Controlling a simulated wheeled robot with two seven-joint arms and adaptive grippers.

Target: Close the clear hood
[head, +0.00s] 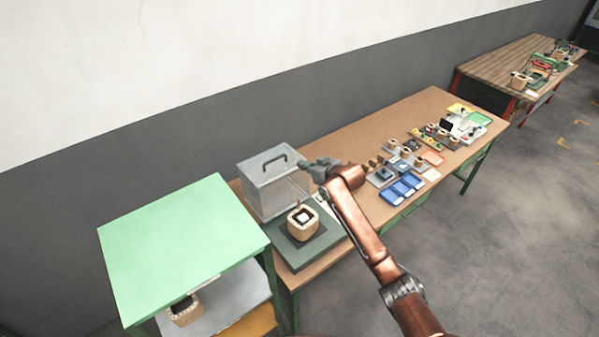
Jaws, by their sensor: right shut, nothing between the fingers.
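The clear hood (266,186) is a greyish see-through box with a dark handle (272,162) on the side facing me. It stands tilted up at the back of a dark green base (312,249) on the brown table. A wooden coil block (303,223) with a pale core sits on a dark pad on the base, in front of the hood and uncovered. My right gripper (316,168) is shut and empty at the hood's right side, near its upper right edge. I cannot tell whether it touches the hood. My left gripper is not in view.
A green-topped shelf (180,240) stands close at the left, with another wooden block (184,310) inside. Blue trays (402,188) and several small parts lie on the table (375,142) to the right. A second table (510,62) stands farther off. Open floor lies at the right.

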